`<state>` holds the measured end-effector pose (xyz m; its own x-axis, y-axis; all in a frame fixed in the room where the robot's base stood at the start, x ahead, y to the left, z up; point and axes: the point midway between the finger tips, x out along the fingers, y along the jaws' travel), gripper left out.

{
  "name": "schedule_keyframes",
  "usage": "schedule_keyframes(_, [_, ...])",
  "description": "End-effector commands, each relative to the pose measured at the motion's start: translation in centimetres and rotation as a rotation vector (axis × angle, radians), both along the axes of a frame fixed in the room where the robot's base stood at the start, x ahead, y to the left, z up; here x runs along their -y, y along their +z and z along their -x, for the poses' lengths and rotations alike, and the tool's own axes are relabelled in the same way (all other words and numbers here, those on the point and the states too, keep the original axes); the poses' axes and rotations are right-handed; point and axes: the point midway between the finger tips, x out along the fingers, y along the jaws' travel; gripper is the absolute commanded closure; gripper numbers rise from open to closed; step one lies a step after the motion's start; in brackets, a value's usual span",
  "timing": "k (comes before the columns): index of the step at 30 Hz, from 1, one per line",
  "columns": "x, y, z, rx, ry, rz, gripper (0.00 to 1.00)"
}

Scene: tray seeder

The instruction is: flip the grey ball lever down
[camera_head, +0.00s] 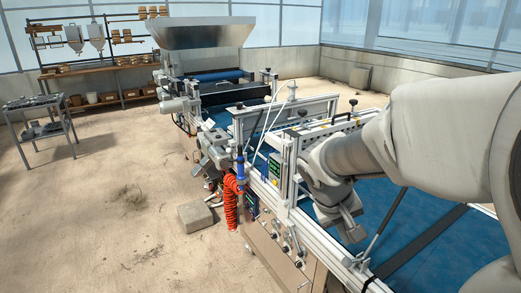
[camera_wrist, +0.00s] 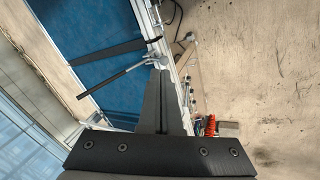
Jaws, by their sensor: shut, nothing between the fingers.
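My gripper (camera_head: 350,226) is shut and empty, above the blue belt close to the machine's near side rail in the head view. In the wrist view its closed fingers (camera_wrist: 162,76) point at the rail. Several small levers (camera_head: 287,243) sit on the panel below the rail in the head view; they are too small to tell which one has the grey ball. In the wrist view a small grey knob (camera_wrist: 191,37) shows beside the panel, past the rail and apart from my fingers. My fingers and wrist hide part of the rail.
A long dark rod (camera_head: 388,226) leans up from the rail, close to my gripper; it also shows in the wrist view (camera_wrist: 112,79). An orange coiled hose (camera_head: 231,203) hangs at the machine's side. The floor (camera_head: 130,235) left of the panel is mostly clear.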

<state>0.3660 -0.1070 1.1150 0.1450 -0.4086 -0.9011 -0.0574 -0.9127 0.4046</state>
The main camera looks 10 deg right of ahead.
Motion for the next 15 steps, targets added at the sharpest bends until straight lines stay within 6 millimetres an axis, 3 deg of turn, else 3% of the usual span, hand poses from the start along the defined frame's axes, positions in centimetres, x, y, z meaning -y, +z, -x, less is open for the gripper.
schedule_keyframes(9, [4.7,-3.5,-6.7,-0.119,0.048,0.34,1.0])
schedule_keyframes(15, [6.6,-5.0,-10.5,-0.154,0.119,0.547,1.0])
